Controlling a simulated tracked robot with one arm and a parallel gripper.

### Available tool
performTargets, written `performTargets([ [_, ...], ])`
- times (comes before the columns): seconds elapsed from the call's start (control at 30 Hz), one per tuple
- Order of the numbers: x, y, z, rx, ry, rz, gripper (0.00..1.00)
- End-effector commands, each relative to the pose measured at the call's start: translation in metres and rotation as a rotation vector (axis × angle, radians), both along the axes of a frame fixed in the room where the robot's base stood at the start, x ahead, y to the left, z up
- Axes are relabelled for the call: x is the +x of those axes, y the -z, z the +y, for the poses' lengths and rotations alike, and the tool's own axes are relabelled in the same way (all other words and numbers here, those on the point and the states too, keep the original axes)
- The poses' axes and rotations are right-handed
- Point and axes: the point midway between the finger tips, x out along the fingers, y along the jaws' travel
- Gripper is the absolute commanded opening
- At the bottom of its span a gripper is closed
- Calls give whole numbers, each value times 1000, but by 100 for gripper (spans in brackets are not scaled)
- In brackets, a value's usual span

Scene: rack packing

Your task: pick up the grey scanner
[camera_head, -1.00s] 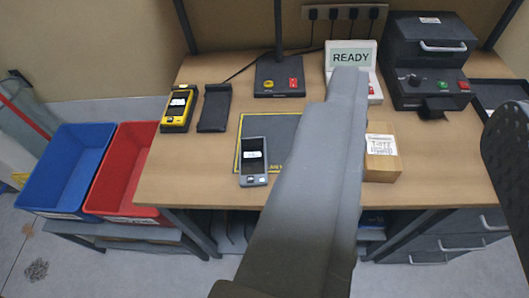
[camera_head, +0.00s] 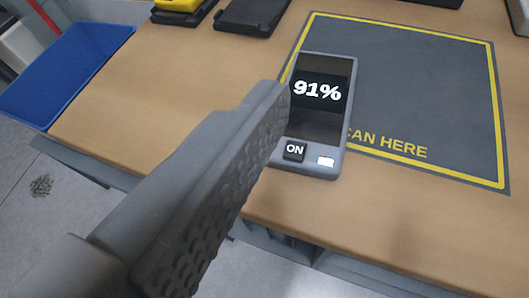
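The grey scanner (camera_head: 319,118) lies face up on the table, partly over the left edge of the yellow-bordered scan mat (camera_head: 415,75). Its dark screen reads 91%, with an ON button and a small light button below. My gripper (camera_head: 262,115) shows only one finger, coming in from the lower left. Its tip is at the scanner's left side in the picture and covers part of that edge; I cannot tell whether it touches. The studded inner pad is bare, with nothing against it. The other finger is out of view.
A blue bin (camera_head: 65,68) stands left of the table (camera_head: 165,85). A yellow device (camera_head: 180,6) and a black holder (camera_head: 250,14) sit at the table's back left. The table's front edge runs just below the scanner. Most of the mat is clear.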

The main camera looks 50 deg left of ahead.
Motion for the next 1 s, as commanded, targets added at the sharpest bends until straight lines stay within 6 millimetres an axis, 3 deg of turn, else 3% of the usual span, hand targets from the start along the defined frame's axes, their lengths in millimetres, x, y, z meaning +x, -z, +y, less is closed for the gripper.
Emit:
performTargets([
  [0.03, -7, 23, 12, 3, -18, 18, 93],
  [0.1, -14, 48, 24, 7, -32, 27, 93],
  [0.3, -29, 82, 42, 12, -53, 32, 93],
  [0.47, -22, 90, 48, 13, -55, 31, 93],
  [1.0, 38, 116, 72, 14, -55, 30, 93],
])
